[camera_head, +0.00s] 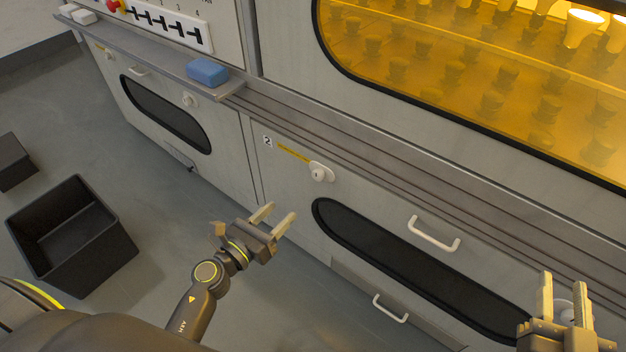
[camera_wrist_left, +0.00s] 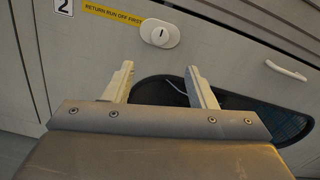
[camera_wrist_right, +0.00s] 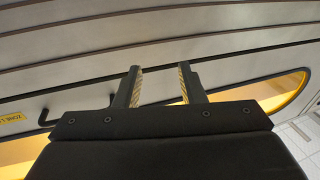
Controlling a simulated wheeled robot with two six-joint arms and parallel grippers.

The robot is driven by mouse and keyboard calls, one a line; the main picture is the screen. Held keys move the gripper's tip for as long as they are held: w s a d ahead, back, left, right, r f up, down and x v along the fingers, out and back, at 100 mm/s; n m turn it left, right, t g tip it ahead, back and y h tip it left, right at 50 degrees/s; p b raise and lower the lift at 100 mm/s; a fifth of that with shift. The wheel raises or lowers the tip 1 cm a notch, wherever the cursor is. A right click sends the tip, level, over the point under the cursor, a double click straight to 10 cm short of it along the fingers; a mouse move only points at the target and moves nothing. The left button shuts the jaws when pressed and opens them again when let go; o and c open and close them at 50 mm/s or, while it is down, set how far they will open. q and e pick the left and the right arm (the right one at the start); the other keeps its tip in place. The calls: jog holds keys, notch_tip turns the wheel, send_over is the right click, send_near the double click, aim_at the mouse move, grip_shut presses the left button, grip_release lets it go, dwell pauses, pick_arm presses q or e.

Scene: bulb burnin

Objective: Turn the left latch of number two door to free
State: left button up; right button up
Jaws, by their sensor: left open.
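The number two door (camera_head: 289,187) is a pale panel with a dark rounded window (camera_head: 420,265), a "2" plate and a yellow label. Its left latch (camera_head: 320,172) is a white knob on an oval plate, right of the label. In the left wrist view, the latch (camera_wrist_left: 160,33) shows a short dark upright slot. My left gripper (camera_head: 278,214) is open and empty, apart from the latch and below left of it in the head view. My right gripper (camera_head: 564,290) is open at the lower right; a white round part, perhaps the right latch, is partly hidden behind its fingers.
A white handle (camera_head: 434,234) sits above the door's window, and a lower handle (camera_head: 390,308) is on the panel beneath. A ledge with a blue block (camera_head: 207,72) juts out at upper left. A black open bin (camera_head: 72,237) stands on the floor at left.

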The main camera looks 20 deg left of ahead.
pick_arm(q)
send_near(316, 177)
jog(key=x, duration=0.7)
jog(key=shift+w+d, duration=0.1)
jog(key=shift+w, duration=0.05)
jog(key=shift+w+d, duration=0.2)
jog(key=shift+w, duration=0.3)
pick_arm(e)
jog(key=shift+a+r+t, duration=0.1)
jog(key=shift+r+t, duration=0.7)
jog(key=shift+r, duration=0.25)
pick_arm(q)
jog(key=shift+c, duration=0.4)
grip_shut()
